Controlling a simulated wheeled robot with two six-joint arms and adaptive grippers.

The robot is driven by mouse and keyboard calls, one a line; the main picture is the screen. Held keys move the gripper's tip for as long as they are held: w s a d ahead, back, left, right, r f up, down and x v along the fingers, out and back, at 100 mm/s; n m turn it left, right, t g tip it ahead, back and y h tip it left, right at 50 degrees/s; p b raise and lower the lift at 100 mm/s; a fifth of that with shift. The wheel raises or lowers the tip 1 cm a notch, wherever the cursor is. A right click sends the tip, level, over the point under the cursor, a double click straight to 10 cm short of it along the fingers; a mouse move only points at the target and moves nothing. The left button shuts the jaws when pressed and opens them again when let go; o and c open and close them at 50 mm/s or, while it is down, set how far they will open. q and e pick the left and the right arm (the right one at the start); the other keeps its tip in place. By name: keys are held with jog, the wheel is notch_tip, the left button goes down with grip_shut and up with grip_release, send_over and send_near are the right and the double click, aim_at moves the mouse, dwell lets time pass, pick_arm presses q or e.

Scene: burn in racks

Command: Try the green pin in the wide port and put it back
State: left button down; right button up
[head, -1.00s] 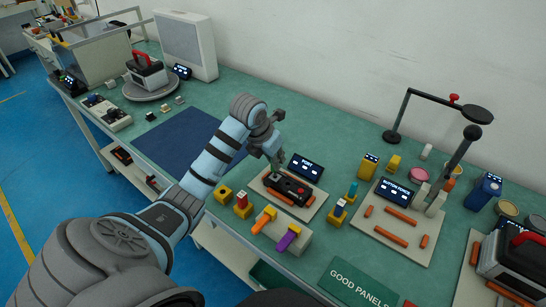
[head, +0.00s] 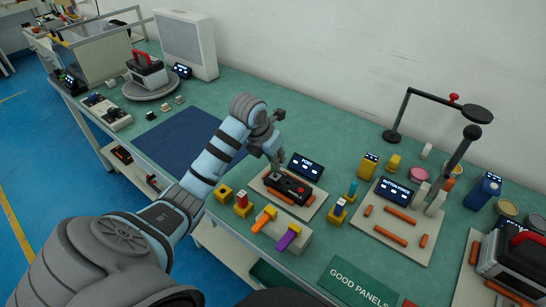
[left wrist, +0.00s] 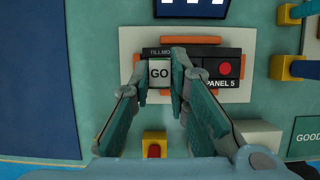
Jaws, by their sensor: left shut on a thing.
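My left gripper (head: 274,166) is over the left part of the black panel (head: 296,193), which lies on a pale board behind the benchtop's front edge. The fingers hide most of the pin. The cap covers the panel's left part, so the wide port is hidden and I cannot tell how deep the pin sits. A yellow block with a dark empty hole (head: 223,193) stands left of the board. My right gripper is not in view.
A yellow block with a red-topped pin (head: 242,207) stands in front of the board. A grey stand (head: 290,246) with orange and purple pieces is nearby. A small PORT display (head: 305,167) stands behind. The dark blue mat (head: 188,145) to the left is clear.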

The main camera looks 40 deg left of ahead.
pick_arm(q)
jog(key=shift+f+b, duration=0.85)
jog(key=shift+f, duration=0.35)
dwell(1.3)
jog(key=shift+r, duration=0.1)
dwell(1.1)
jog(key=shift+r+p, duration=3.15)
jog(key=shift+r, duration=0.3)
